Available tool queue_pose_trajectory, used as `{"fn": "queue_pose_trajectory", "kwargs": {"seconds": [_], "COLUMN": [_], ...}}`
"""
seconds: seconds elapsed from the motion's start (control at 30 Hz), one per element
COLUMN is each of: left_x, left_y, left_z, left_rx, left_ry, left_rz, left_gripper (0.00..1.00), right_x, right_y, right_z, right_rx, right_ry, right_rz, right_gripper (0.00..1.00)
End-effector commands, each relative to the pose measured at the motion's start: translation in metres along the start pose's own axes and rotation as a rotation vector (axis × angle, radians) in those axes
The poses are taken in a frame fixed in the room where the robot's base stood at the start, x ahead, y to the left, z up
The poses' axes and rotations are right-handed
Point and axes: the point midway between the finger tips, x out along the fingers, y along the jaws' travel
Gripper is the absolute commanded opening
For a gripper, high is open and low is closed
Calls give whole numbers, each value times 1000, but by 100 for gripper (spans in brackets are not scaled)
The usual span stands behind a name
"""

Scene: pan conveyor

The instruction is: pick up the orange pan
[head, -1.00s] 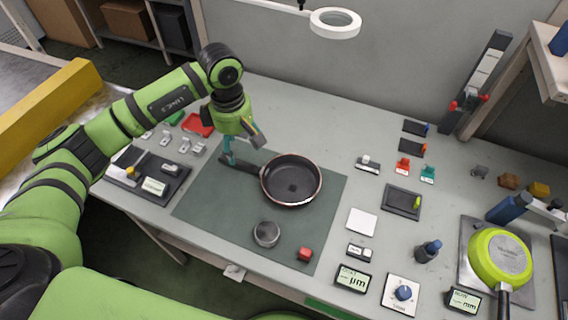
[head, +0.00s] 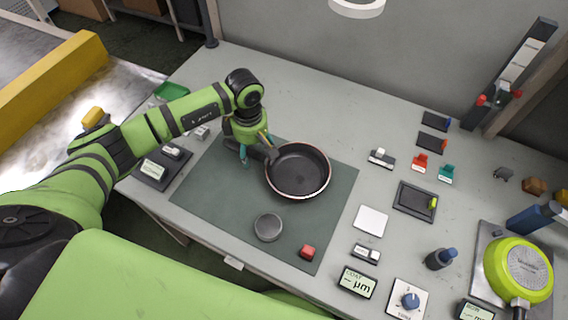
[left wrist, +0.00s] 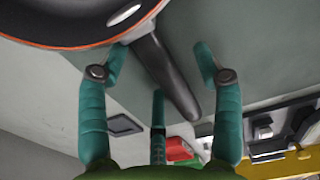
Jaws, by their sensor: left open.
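The orange pan (head: 298,172) has a dark inside and a thin orange rim. It sits upright on the dark green mat (head: 215,185), its black handle pointing left toward my left gripper (head: 257,150). In the left wrist view, the pan (left wrist: 75,28) fills the upper left. Its handle reaches down between the two teal fingers of my open left gripper (left wrist: 161,62), with space showing on both sides. A third teal finger part shows below, near the handle. My right gripper is not in view.
A round metal piece (head: 268,227) and a red block (head: 307,252) lie on the mat in front of the pan. A lime green pan (head: 518,268) lies upside down at the right. Small devices and a white square plate (head: 370,220) stand right of the mat.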

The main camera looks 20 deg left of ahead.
Motion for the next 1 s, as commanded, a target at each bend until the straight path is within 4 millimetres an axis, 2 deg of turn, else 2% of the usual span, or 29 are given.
{"fn": "queue_pose_trajectory", "kwargs": {"seconds": [0.17,0.2,0.27,0.3,0.37,0.77,1.0], "left_x": [1,1,1,1,1,-2,-23], "left_y": [0,0,0,0,0,2,2], "left_z": [0,0,0,0,0,0,0], "left_rx": [0,0,0,0,0,-1,1], "left_ry": [0,0,0,0,0,-1,0], "left_rz": [1,1,1,1,1,5,9], "left_gripper": [66,62,38,22,0,0,0], "right_x": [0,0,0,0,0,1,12], "right_y": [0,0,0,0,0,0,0], "right_z": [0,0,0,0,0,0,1], "right_rx": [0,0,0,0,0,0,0], "right_ry": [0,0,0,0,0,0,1], "right_rz": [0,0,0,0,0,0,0], "right_gripper": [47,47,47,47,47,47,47]}}
